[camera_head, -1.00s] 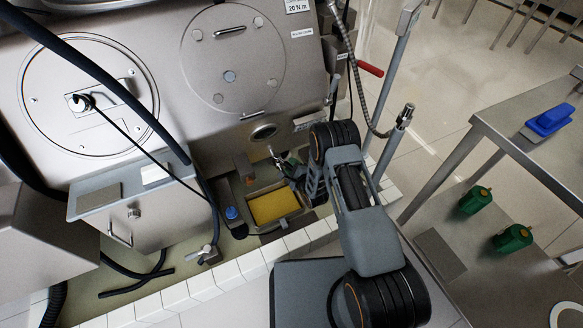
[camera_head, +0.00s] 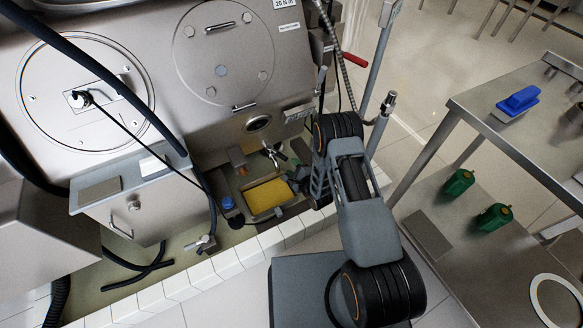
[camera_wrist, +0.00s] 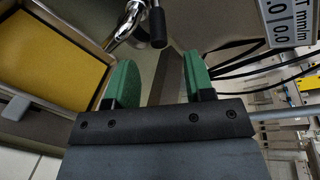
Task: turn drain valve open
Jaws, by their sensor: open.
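The likely drain valve (camera_head: 272,153) is a small shiny metal fitting with a dark handle, below the round port on the machine's front. In the wrist view a chrome fitting (camera_wrist: 130,22) with a black-gripped handle (camera_wrist: 157,26) shows at the top, just beyond my fingertips and partly cut off by the frame edge. My gripper (camera_wrist: 158,78) has two green-padded fingers spread apart with nothing between them. In the head view my gripper (camera_head: 297,175) is small and partly hidden by my arm, to the lower right of the valve.
A yellow-filled tray (camera_head: 268,197) sits below the valve, and at the left in the wrist view (camera_wrist: 58,65). A grey box (camera_head: 135,195) and dark hoses are to the left. A white tiled curb (camera_head: 232,253) runs in front. A steel table (camera_head: 480,110) stands right.

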